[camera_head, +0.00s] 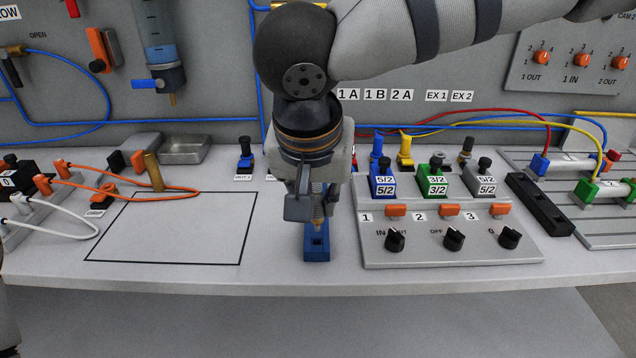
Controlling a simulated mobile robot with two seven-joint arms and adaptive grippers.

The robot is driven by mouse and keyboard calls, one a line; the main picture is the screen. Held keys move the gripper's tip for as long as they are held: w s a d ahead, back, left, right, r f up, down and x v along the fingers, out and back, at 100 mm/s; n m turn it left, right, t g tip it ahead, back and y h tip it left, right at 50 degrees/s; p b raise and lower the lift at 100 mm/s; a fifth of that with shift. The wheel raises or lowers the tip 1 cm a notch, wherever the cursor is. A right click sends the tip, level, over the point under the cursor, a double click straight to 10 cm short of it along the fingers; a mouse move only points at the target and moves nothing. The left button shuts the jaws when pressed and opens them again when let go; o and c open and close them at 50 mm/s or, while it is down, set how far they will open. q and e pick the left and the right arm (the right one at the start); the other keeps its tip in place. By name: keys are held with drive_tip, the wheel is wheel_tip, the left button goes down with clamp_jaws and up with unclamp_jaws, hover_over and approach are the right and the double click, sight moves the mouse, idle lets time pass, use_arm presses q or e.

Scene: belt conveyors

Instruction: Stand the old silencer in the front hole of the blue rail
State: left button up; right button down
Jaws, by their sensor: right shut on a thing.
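The blue rail (317,254) stands near the bench's front edge, below my right gripper. A front hole shows in its top; the rear part is hidden by the gripper. My right gripper (318,212) points down over the rail. It is shut on a small brass-coloured silencer (318,224), mostly hidden between the fingers. The silencer looks upright, its lower end at or just above the rail's top. I cannot tell whether it is inside a hole. My left gripper is not in view.
Right of the rail is a grey panel (450,255) with black knobs and valves. Left is an empty black-outlined area (175,235), with a brass cylinder (153,172) and orange hose near its back left. A black rail (540,206) lies farther right. A metal tray (184,149) stands behind.

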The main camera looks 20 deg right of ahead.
sight(316, 215)
drive_tip(key=shift+f, duration=0.7)
drive_tip(key=shift+f, duration=0.2)
idle(0.5)
drive_tip(key=shift+f, duration=0.3)
drive_tip(key=shift+a+f, duration=0.1)
drive_tip(key=shift+f, duration=0.25)
idle(0.6)
drive_tip(key=shift+f, duration=0.25)
drive_tip(key=c, duration=1.1)
unclamp_jaws()
drive_tip(key=shift+o, duration=0.2)
